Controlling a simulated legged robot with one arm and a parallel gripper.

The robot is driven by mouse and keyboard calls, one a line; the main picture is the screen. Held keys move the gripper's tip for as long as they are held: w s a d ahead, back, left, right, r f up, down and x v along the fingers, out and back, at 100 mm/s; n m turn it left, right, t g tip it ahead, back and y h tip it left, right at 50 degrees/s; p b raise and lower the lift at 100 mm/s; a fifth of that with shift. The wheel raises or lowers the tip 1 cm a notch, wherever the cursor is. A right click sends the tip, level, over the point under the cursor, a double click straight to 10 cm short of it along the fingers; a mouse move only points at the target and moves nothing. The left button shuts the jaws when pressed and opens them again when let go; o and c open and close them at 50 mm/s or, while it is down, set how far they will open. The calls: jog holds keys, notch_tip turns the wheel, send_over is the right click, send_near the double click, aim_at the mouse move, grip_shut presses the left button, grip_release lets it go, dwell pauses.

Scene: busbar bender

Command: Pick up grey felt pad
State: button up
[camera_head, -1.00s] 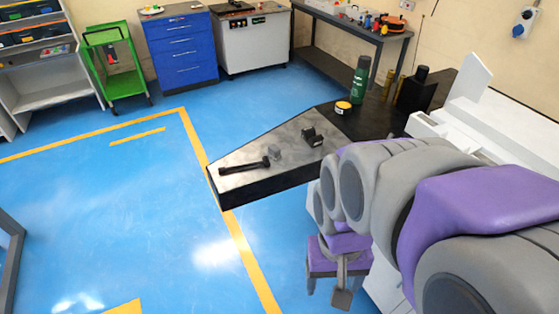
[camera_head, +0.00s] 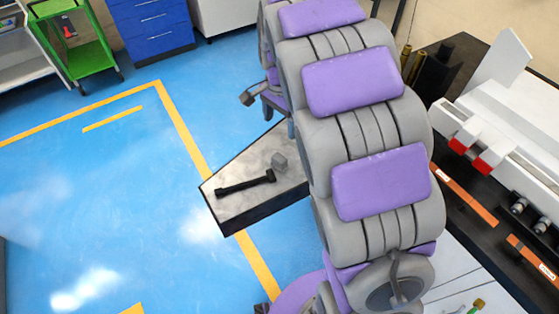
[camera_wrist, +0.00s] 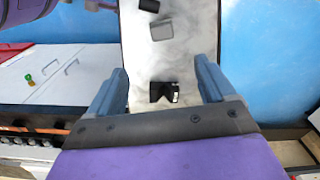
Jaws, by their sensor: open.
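The grey felt pad (camera_head: 279,161) is a small grey block on the pale worktop, beside the end of a black wrench-like tool (camera_head: 245,184). In the wrist view the pad (camera_wrist: 161,29) lies near the top, beyond my fingertips and apart from them. My gripper (camera_wrist: 163,78) is open and empty, its two blue-grey fingers spread over the worktop. In the head view my gripper shows only partly, near the worktop's far side, with my arm covering much of the bench.
A black block (camera_wrist: 163,92) lies on the worktop between my fingers in the wrist view. The pale worktop (camera_head: 235,205) has a dark edge. A white machine with red blocks (camera_head: 482,166) stands at right. Blue floor at left is open.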

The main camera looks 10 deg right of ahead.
aim_at(279, 157)
notch_tip(279, 157, down, 12)
jog(key=shift+a+r+b, duration=0.1)
jog(key=shift+r+b, duration=0.05)
jog(key=shift+b, duration=1)
jog(key=f+b, duration=0.1)
jog(key=f, duration=0.4)
jog(key=shift+w+b, duration=0.2)
jog(key=shift+b, duration=0.15)
jog(key=c, duration=1.1)
jog(key=shift+r, duration=0.15)
jog(key=shift+r+p, duration=0.65)
jog(key=shift+r, duration=0.9)
jog(key=shift+s+r, duration=0.15)
jog(key=shift+s, duration=0.15)
jog(key=s, duration=0.5)
jog(key=s+r+p, duration=0.1)
jog(key=s, duration=0.4)
jog(key=s+p, duration=0.1)
jog(key=s, duration=0.4)
jog(key=shift+s+d+r, duration=0.15)
jog(key=shift+s+d, duration=0.05)
jog(key=shift+d, duration=0.2)
